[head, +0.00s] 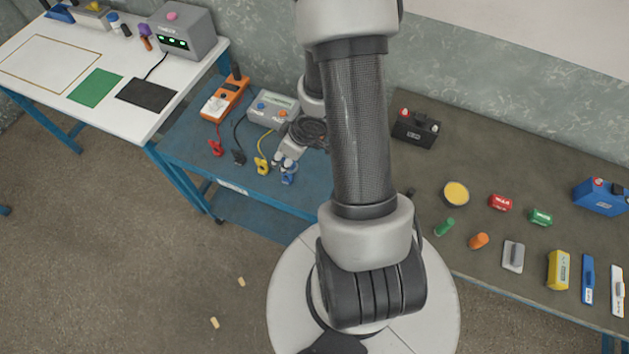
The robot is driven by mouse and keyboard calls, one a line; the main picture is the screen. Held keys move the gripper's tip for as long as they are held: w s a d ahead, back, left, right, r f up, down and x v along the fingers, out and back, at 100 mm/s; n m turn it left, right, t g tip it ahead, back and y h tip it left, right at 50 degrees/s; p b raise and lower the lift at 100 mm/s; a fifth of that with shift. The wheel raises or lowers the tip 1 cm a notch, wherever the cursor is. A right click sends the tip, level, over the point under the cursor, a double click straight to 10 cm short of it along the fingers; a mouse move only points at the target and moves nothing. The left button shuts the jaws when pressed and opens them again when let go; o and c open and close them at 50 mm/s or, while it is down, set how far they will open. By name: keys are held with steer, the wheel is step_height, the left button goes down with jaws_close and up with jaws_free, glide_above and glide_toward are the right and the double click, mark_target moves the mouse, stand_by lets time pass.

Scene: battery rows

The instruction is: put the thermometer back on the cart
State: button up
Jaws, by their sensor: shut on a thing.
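My gripper (283,160) is small in the head view, low over the blue cart (180,150), at the end of my wrist and partly beside my large forearm. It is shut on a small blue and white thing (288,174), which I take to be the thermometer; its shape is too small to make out. I cannot tell whether it touches the cart top. An orange meter (226,97) and a grey meter (273,108) stand on the cart. My forearm hides the cart's right part.
Red (216,148), black (239,157) and yellow (262,165) clips with leads lie left of my gripper. A white bench (50,95) with a grey tester (182,30) stands at left. A dark table (470,140) at right holds batteries and tools.

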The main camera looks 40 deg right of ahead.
steer(key=s+d+r+p, duration=0.2)
steer(key=s+d+r, duration=0.1)
steer(key=s+d, duration=0.15)
steer(key=shift+n, duration=0.5)
steer(key=f+b, duration=0.4)
steer(key=f, duration=0.2)
steer(key=f+b, duration=0.5)
steer(key=f, duration=0.2)
steer(key=f+b, duration=0.5)
steer(key=f, duration=0.1)
steer(key=shift+w+d+f, duration=0.3)
steer(key=shift+d+f, duration=0.05)
steer(key=shift+d, duration=0.05)
steer(key=shift+f, duration=0.1)
steer(key=shift+f, duration=0.15)
steer(key=o, duration=1.4)
